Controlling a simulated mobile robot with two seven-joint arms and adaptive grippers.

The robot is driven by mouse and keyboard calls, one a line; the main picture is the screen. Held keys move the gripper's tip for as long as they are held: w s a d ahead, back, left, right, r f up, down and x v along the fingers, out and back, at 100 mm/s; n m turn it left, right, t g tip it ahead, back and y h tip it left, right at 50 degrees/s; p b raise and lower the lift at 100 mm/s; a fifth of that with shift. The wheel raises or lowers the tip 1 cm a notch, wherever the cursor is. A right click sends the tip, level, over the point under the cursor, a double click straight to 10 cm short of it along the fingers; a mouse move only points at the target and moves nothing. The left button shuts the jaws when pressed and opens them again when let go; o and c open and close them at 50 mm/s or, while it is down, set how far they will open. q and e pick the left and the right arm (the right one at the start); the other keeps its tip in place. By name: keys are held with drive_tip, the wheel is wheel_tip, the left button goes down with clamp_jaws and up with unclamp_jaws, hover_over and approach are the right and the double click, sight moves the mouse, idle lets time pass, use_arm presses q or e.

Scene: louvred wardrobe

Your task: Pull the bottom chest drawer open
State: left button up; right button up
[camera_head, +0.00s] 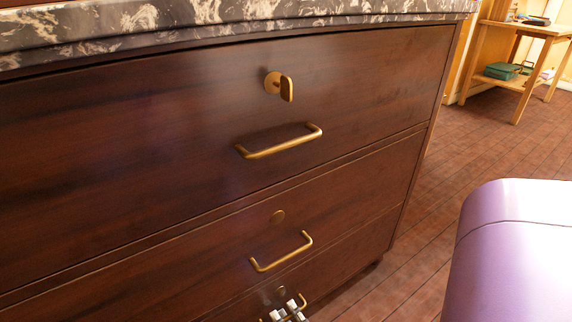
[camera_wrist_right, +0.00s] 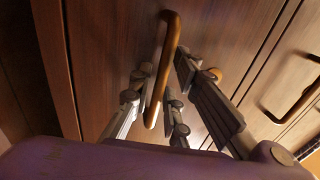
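The bottom drawer (camera_head: 350,262) of a dark brown wooden chest is shut, low in the head view. Its brass bar handle (camera_head: 303,299) is mostly hidden behind my right gripper (camera_head: 286,312). In the right wrist view, that handle (camera_wrist_right: 170,40) runs between the two fingers of my right gripper (camera_wrist_right: 162,82). The fingers are apart, one on each side of the bar, with gaps visible, so the gripper looks open. The drawer front (camera_wrist_right: 105,45) lies just beyond the fingertips. My left gripper is not in view.
The middle drawer (camera_head: 180,270) and top drawer (camera_head: 150,130) are shut, each with a brass handle; a key (camera_head: 286,88) sticks out of the top one. The chest has a marble top (camera_head: 200,18). Wooden floor (camera_head: 430,200) is clear right of the chest. A small table (camera_head: 525,28) stands far right.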

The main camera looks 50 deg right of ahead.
drive_tip(key=shift+c, duration=0.4)
clamp_jaws()
drive_tip(key=shift+s, duration=0.1)
